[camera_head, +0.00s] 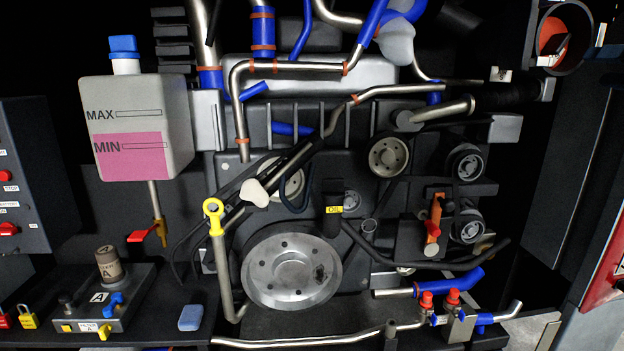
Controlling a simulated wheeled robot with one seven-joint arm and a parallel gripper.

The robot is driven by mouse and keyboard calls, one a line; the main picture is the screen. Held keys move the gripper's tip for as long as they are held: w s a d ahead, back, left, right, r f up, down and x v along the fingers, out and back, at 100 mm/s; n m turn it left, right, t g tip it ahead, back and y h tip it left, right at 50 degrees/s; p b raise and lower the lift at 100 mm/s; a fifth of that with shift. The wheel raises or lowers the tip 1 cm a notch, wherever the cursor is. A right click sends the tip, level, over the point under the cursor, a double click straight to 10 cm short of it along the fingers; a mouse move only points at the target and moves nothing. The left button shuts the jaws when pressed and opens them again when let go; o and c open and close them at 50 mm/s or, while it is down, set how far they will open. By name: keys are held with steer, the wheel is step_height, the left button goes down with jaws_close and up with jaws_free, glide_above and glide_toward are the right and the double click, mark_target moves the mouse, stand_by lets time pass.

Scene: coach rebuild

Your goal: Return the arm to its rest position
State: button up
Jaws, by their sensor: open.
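I see no part of my arm or my gripper that I can make out in the head view. The view is filled by an engine bay with a dark grey engine block (340,110). A large round metal pulley (291,270) sits low in the middle. A yellow-ringed dipstick (214,210) stands left of it, and a black filler with a yellow OIL label (334,209) is at its upper right. Whether anything is held cannot be seen.
A white coolant tank (137,127) with a blue cap and pink liquid is at upper left. A filter base with a brown canister (108,264) stands on the lower left ledge beside a blue block (190,317). Red-capped valves (452,297) are at lower right. Metal pipes cross the engine.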

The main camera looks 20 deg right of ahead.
steer(key=w+a+f+t+y, duration=0.2)
steer(key=w+a+f+y, duration=0.25)
steer(key=a+f, duration=0.55)
steer(key=s+a+f+m+t+y, duration=0.1)
steer(key=s+a+f+m, duration=0.15)
steer(key=a+f, duration=0.45)
steer(key=s+a+f+m+t+y, duration=0.1)
steer(key=s+a+f+m+t, duration=0.2)
steer(key=a, duration=0.7)
steer(key=s+a+f+m+y, duration=0.1)
steer(key=s+a+f+m, duration=0.1)
steer(key=a+f+m, duration=0.5)
steer(key=s+a+f+m+h, duration=0.55)
steer(key=s+a, duration=0.25)
steer(key=a, duration=0.2)
steer(key=s+a+f+m+g, duration=0.1)
steer(key=s+f+m+g, duration=0.2)
steer(key=s, duration=0.6)
steer(key=s+a+f+m+g, duration=0.2)
steer(key=s+f+m+g, duration=0.1)
steer(key=s, duration=0.7)
steer(key=s+a+f+m+g, duration=0.2)
steer(key=s+f+m+g, duration=0.1)
steer(key=s, duration=0.6)
steer(key=shift+s+a+m+y, duration=0.15)
steer(key=shift+s+m+y, duration=0.15)
steer(key=shift+s+m, duration=0.1)
steer(key=shift+f, duration=0.1)
steer(key=shift+c, duration=0.3)
